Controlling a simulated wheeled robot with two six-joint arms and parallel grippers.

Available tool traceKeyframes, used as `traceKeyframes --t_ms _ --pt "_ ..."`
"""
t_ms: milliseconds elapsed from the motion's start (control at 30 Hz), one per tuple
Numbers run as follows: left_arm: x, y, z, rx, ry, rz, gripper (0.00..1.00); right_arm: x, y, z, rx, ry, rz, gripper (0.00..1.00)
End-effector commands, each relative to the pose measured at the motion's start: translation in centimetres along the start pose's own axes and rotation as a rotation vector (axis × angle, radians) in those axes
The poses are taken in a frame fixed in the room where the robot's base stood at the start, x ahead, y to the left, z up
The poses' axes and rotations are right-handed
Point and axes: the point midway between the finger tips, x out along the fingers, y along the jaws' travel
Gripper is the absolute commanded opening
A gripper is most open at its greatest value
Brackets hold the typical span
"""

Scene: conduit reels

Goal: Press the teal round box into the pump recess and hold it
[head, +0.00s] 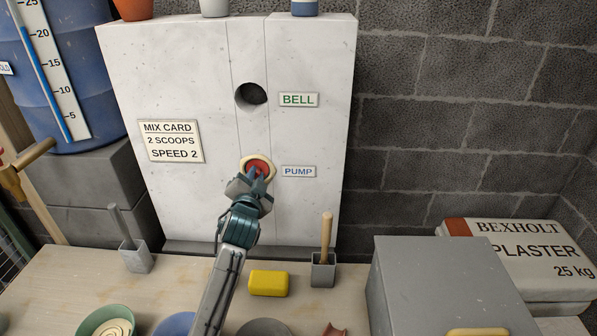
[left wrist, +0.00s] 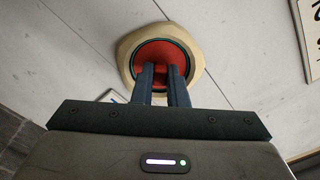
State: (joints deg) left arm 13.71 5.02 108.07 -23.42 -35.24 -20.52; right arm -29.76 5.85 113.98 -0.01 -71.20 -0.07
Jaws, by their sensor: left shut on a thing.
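The pump recess shows as a cream ring (head: 246,161) in the white panel, left of the PUMP label (head: 298,171). A round piece with a red face and thin teal rim, which I take as the teal round box (head: 260,163), sits inside this ring. In the left wrist view the box (left wrist: 150,54) fills the ring (left wrist: 197,48), its rim just inside it. My left gripper (head: 257,173) is shut, fingertips at the middle of the red face, with some red between the fingers. How deep the box sits is hidden. My right gripper is not in view.
Above is a dark open hole (head: 250,95) by the BELL label (head: 298,100). On the bench stand a yellow block (head: 268,283), two grey holders with handles (head: 323,272) (head: 137,258), bowls (head: 105,322) and a large grey box (head: 440,285). A plaster bag (head: 530,262) lies right.

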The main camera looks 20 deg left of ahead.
Motion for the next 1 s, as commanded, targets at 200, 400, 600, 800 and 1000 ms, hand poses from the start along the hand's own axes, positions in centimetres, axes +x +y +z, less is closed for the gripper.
traceKeyframes --t_ms 200,400,600,800,1000 --pt "0.01 -0.02 -0.02 0.0 0.0 0.0 0.0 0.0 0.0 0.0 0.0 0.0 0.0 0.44" --pt "0.01 -0.02 -0.02 0.0 0.0 0.0 0.0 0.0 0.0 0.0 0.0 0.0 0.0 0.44" --pt "0.01 -0.01 -0.01 0.0 0.0 0.0 0.38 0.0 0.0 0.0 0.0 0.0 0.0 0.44" --pt "0.0 -0.01 -0.01 0.0 0.0 0.0 0.38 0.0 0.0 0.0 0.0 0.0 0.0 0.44" --pt "0.0 0.01 0.01 0.0 0.0 0.0 0.38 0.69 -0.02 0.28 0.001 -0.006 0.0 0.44"
